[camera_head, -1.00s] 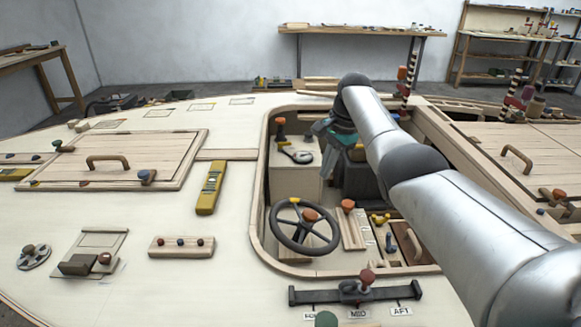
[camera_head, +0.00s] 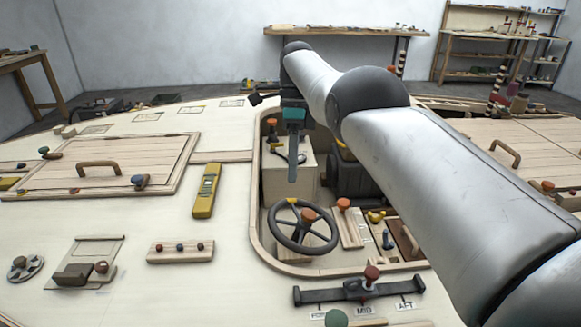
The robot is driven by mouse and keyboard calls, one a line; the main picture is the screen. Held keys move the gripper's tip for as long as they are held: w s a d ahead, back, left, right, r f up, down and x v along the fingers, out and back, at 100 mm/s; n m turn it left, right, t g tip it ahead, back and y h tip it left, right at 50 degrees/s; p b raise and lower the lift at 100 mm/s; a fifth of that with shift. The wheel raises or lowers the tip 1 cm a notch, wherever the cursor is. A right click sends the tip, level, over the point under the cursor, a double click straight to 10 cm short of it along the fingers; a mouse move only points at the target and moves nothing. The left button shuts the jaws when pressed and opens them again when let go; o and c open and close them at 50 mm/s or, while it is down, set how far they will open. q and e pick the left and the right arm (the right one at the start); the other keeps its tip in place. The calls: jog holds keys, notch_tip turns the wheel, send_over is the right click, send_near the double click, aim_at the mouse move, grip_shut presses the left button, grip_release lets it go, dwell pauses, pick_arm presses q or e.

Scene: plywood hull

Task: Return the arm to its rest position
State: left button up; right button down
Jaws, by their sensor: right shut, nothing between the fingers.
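My right arm (camera_head: 440,160) comes in from the lower right and reaches across the cockpit opening. My right gripper (camera_head: 292,172) hangs from its far end and points down. Its fingers are together with nothing between them. It is above the light wooden box with an orange-topped lever (camera_head: 271,124) in the cockpit's back left part. The arm hides part of the cockpit's right side and the deck behind it. My left gripper is not in this view.
A dark steering wheel (camera_head: 302,228) stands in the cockpit. A FOR/MID/AFT lever bar (camera_head: 330,292) lies in front. A hatch (camera_head: 120,150) with a handle and a yellow level (camera_head: 206,190) are on the left deck. A workbench (camera_head: 340,31) stands behind.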

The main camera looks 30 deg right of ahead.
jog(key=shift+s+a+r+m, duration=0.3)
jog(key=shift+a+r, duration=0.05)
jog(key=shift+r, duration=0.05)
